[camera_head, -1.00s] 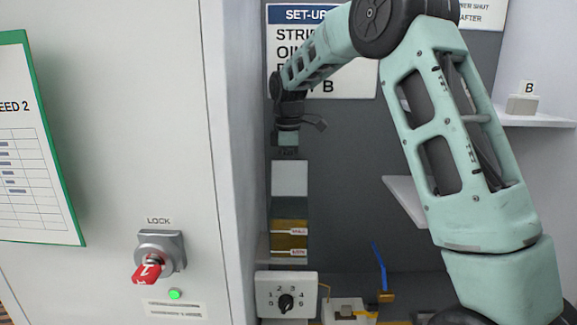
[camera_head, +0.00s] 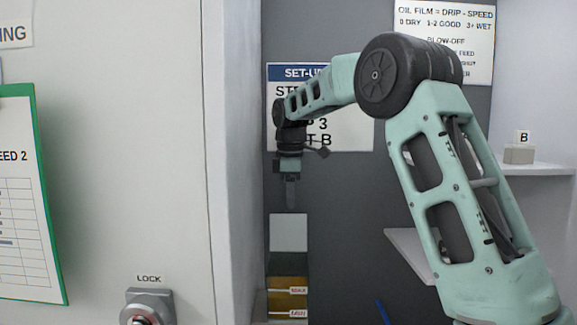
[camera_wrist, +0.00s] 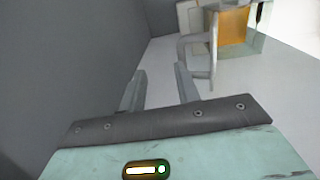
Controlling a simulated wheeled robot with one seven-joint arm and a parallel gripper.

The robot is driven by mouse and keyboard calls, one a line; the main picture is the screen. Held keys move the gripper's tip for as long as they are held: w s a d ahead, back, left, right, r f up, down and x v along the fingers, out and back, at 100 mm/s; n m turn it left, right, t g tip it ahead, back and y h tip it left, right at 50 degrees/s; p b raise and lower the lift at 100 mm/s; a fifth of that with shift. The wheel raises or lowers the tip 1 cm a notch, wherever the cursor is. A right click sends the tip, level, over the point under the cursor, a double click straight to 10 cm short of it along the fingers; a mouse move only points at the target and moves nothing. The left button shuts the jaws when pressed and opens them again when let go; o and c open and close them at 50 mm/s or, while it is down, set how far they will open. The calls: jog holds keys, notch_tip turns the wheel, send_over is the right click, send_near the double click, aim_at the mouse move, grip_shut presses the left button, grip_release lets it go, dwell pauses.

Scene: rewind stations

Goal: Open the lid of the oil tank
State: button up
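The oil tank (camera_head: 287,290) stands in the recess low in the head view, with amber oil behind a window and small white labels. A pale panel (camera_head: 289,232) stands above its dark upper part; it looks like the lid raised upright, but I cannot tell for sure. The tank's orange window also shows in the wrist view (camera_wrist: 233,25), at the upper right, beside pale grey panels. My gripper (camera_head: 291,203) hangs pointing down above the panel. In the wrist view its fingers (camera_wrist: 160,80) are apart with nothing between them.
A cabinet (camera_head: 130,160) with a lock (camera_head: 149,303) fills the left side. A set-up sign (camera_head: 350,135) hangs on the grey back wall behind my arm. A shelf (camera_head: 540,168) with a block marked B (camera_head: 519,154) is at the right. A lower shelf (camera_head: 405,250) partly shows behind my arm.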

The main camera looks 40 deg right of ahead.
notch_tip(320, 180, up, 11)
jog(key=a, duration=0.1)
jog(key=shift+s+a+b, duration=0.15)
jog(key=shift+s+b, duration=0.2)
jog(key=shift+s, duration=0.05)
jog(key=shift+r, duration=0.1)
dwell(0.4)
